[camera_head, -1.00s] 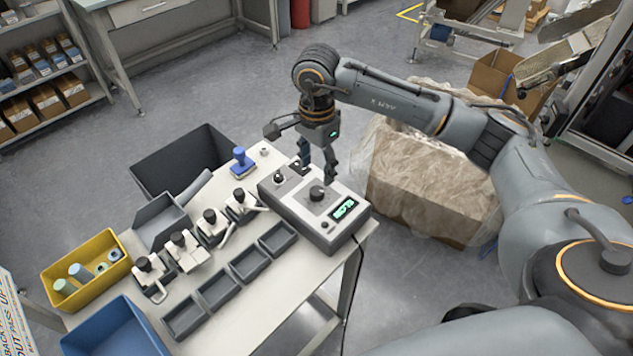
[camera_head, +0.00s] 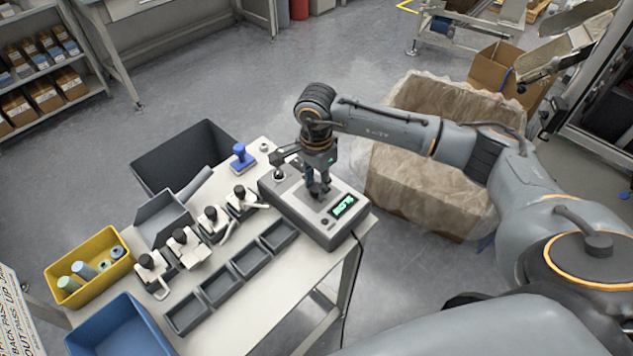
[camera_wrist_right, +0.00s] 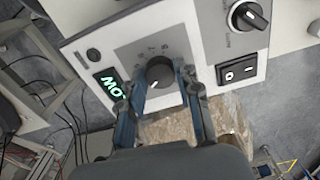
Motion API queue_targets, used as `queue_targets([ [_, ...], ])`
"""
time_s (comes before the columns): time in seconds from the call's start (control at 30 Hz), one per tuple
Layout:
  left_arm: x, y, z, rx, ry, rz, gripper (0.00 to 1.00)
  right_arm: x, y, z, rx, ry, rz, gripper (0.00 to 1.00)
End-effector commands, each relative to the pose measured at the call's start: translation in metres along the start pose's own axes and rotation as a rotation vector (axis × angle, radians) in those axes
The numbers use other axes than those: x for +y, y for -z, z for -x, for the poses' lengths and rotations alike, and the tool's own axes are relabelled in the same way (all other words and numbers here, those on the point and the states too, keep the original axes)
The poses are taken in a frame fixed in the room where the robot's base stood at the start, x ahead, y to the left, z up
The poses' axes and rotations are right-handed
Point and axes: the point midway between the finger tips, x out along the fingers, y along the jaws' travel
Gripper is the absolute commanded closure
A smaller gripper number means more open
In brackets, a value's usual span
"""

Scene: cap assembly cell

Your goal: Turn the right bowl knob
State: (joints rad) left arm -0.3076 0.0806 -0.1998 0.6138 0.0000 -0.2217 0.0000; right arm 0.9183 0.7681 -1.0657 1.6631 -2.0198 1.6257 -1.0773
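The black round bowl knob (camera_wrist_right: 159,72) sits on a grey dial plate of the control box (camera_head: 340,238), shown in the right wrist view with a white pointer mark. In the head view the knob is mostly hidden by my right gripper (camera_head: 319,190), which points down over the box. In the right wrist view my right gripper (camera_wrist_right: 162,76) has one finger on each side of the knob, and the fingertips look closed against it. My left gripper is not in view.
A lit green display (camera_head: 344,206) is beside the knob. A black selector knob (camera_wrist_right: 248,15) and a rocker switch (camera_wrist_right: 237,71) are on the same box. Grey trays (camera_head: 279,236), white clamps, a blue-handled stamp (camera_head: 239,154) and a yellow bin (camera_head: 88,268) stand on the table.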

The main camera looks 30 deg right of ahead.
Motion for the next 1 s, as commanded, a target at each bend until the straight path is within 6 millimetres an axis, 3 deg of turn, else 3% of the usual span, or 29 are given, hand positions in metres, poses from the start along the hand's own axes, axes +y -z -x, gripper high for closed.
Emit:
queue_targets([
  [0.07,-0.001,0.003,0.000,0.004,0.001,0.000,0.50,0.000,0.000,0.000,0.000,0.000,0.000,0.99],
  [0.37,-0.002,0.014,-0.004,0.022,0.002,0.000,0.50,0.000,0.001,-0.001,0.001,0.000,-0.034,0.98],
  [1.0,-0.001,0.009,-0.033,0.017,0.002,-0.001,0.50,0.000,0.001,-0.002,0.003,-0.001,-0.424,0.98],
])
